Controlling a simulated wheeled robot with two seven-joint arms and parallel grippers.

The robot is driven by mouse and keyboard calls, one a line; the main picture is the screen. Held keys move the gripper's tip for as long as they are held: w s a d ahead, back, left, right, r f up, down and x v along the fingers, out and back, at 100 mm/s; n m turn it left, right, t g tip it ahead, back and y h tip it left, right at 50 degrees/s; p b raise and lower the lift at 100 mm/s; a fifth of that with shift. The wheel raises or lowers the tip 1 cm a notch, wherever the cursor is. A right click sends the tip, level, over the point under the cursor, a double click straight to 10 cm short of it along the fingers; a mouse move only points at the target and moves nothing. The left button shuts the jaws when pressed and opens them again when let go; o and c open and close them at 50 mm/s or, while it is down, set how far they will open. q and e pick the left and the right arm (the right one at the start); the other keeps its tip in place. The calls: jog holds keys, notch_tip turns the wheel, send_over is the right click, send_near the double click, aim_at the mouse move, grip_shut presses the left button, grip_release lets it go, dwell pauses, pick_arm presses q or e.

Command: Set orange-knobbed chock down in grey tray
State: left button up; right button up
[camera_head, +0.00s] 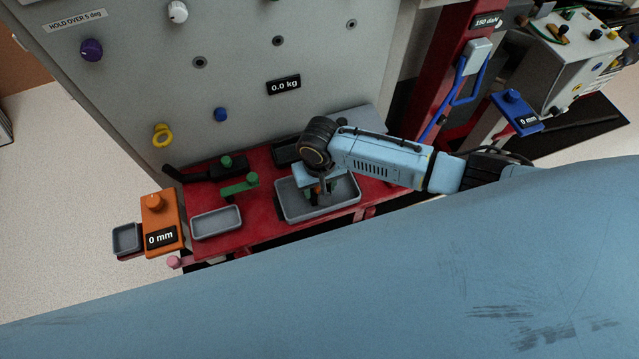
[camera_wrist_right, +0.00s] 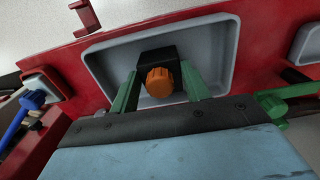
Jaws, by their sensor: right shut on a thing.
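The orange-knobbed chock is a black block (camera_wrist_right: 157,60) with an orange knob (camera_wrist_right: 160,83), seen in the right wrist view. My right gripper (camera_wrist_right: 159,77) has its two green fingers on either side of it and is shut on it. Behind the chock is the grey tray (camera_wrist_right: 105,68), a shallow rectangle with raised walls. In the head view my right gripper (camera_head: 318,196) points down inside the outline of the grey tray (camera_head: 289,212), and the chock is mostly hidden there. I cannot tell whether the chock touches the tray floor. My left gripper is not in view.
The tray sits on a red bench (camera_head: 262,232). A smaller grey tray (camera_head: 216,223), a green handle (camera_head: 240,186) and an orange unit reading 0 mm (camera_head: 160,222) stand to its left. A grey panel (camera_head: 235,100) with knobs rises behind, and a red post (camera_head: 445,75) stands right.

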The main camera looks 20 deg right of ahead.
jog(key=o, duration=1.6)
jog(key=shift+c, duration=0.2)
jog(key=shift+r, duration=0.4)
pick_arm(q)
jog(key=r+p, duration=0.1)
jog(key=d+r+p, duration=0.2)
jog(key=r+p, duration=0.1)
pick_arm(e)
notch_tip(320, 180, up, 13)
jog(key=shift+f, duration=0.2)
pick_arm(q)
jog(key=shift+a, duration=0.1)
